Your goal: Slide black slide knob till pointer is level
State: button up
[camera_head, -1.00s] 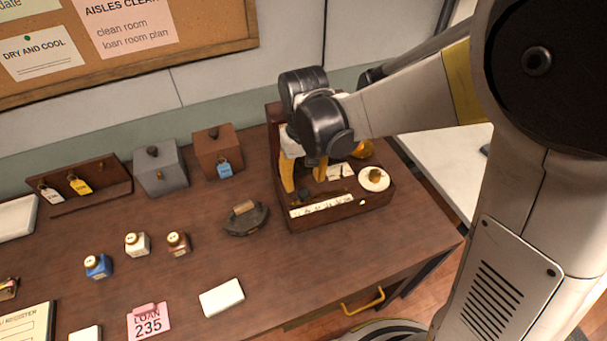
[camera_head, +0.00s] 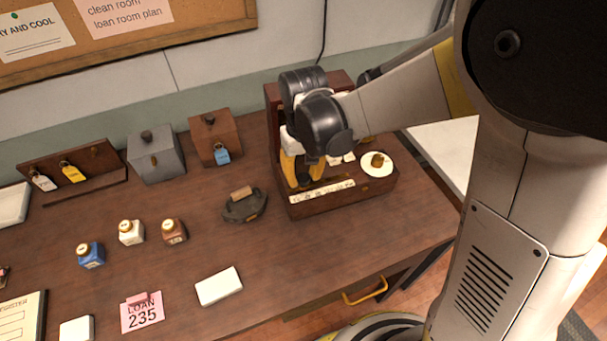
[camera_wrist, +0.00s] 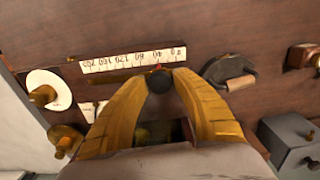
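The black slide knob (camera_wrist: 159,82) sits by the numbered white scale strip (camera_wrist: 133,57), close to its low-number end, with a small red mark at its tip. My gripper (camera_wrist: 162,74) has its yellow fingers on either side of the knob, seemingly touching it. In the head view my gripper (camera_head: 303,178) reaches down into the wooden balance box (camera_head: 330,206), behind the scale strip (camera_head: 322,192). A white round pan (camera_head: 377,172) with a brass piece sits at the box's right end. I cannot make out the level pointer; my wrist and fingers hide much of the box.
A dark iron-like block (camera_head: 244,205) stands just left of the box. Grey (camera_head: 156,160) and brown (camera_head: 215,140) boxes stand behind it. Several small bottles and a white block (camera_head: 218,286) lie farther left and front.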

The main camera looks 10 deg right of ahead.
jog(key=c, duration=0.3)
jog(key=shift+c, duration=0.2)
jog(key=shift+d, duration=0.15)
jog(key=shift+w+d, duration=0.15)
jog(key=shift+d, duration=0.5)
jog(key=shift+w+d, duration=0.15)
jog(key=shift+d, duration=0.45)
jog(key=o, duration=1)
jog(key=shift+r, duration=0.1)
